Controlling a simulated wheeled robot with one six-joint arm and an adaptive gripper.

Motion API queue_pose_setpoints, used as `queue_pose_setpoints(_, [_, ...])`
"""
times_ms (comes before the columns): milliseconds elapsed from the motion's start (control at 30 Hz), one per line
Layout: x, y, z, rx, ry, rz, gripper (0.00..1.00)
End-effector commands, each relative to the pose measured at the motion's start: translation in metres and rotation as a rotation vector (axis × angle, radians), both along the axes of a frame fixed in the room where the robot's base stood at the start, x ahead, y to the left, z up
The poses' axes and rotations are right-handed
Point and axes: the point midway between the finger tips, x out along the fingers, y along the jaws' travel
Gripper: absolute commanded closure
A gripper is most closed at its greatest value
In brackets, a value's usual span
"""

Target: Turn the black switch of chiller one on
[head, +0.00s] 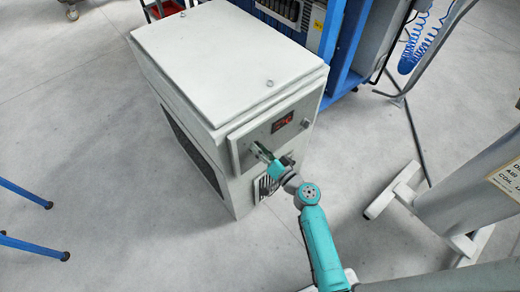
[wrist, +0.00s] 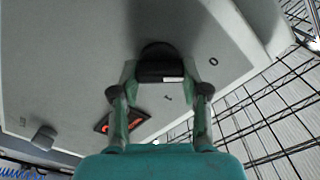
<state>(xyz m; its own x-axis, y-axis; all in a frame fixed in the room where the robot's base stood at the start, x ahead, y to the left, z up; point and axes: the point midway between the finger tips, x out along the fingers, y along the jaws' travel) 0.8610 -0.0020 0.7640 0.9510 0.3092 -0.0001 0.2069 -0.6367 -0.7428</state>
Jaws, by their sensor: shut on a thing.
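The chiller is a pale grey cabinet (head: 228,60) with a control panel on its front face. In the wrist view, the black switch (wrist: 158,66) sits on the panel between the two fingers of my gripper (wrist: 160,82). The fingers are shut on its sides. A white mark shows on the switch's lower edge, on the side of the "I" sign (wrist: 168,98); the "O" sign (wrist: 213,62) is to the right. In the head view, my gripper (head: 260,151) reaches the panel's left part and hides the switch. The red display (head: 283,122) shows lit digits.
A second dark knob (wrist: 44,137) is on the panel, apart from my gripper. A blue frame (head: 340,62) with equipment stands behind the cabinet. A grey cylinder (head: 475,200) and a white stand foot (head: 392,192) are at the right. The floor to the left is mostly clear.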

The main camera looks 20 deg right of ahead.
Motion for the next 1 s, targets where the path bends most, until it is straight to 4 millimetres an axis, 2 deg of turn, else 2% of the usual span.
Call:
queue_pose_setpoints(267, [0.0003,-0.001,-0.001,0.174,0.057,-0.001,0.89])
queue_pose_setpoints(1000, [0.0004,-0.0019,-0.0053,0.84,0.274,-0.002,0.89])
